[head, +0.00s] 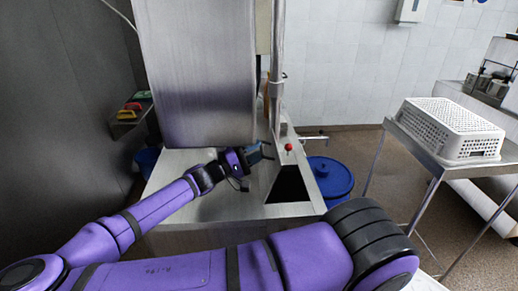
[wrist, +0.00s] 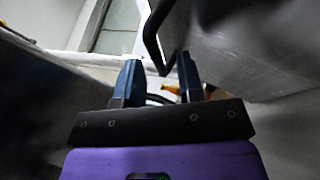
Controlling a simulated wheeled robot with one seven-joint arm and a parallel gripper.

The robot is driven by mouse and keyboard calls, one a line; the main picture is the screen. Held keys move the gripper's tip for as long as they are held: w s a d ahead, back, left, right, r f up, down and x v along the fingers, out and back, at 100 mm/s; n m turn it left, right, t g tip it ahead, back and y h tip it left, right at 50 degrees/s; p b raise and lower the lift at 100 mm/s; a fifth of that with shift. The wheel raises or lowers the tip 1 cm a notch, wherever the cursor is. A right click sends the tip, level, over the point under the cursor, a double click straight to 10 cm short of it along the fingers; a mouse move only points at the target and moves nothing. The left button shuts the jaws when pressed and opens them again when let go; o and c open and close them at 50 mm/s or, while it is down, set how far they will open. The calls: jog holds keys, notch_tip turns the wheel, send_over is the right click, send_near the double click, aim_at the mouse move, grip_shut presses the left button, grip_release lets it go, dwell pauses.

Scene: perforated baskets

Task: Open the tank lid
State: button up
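The tank lid (head: 197,75) is a large brushed-steel hood, standing above a steel base (head: 188,165) in the head view. Its lower edge is just above and left of my gripper (head: 266,150). In the wrist view, the steel hood (wrist: 245,45) fills the upper right, with a dark bent bar (wrist: 152,42) along its left side. The two blue fingers of my gripper (wrist: 158,74) are spread apart. The bar's lower bend shows between and beyond the fingertips; I cannot tell whether it touches them. Nothing is visibly clamped.
A steel post (head: 278,60) and a red button (head: 289,147) stand right of my gripper. A blue lidded bin (head: 331,178) is beyond. A white perforated basket (head: 452,128) sits on a steel table at right. A dark wall (head: 65,100) is close at left.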

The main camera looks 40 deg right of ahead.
jog(key=shift+s+d+r, duration=0.15)
jog(key=shift+d, duration=0.5)
grip_shut()
jog(key=w+a+h, duration=0.1)
jog(key=w+a+n+h, duration=0.1)
jog(key=a, duration=0.1)
jog(key=shift+w+a+f, duration=0.1)
jog(key=shift+f, duration=0.3)
grip_release()
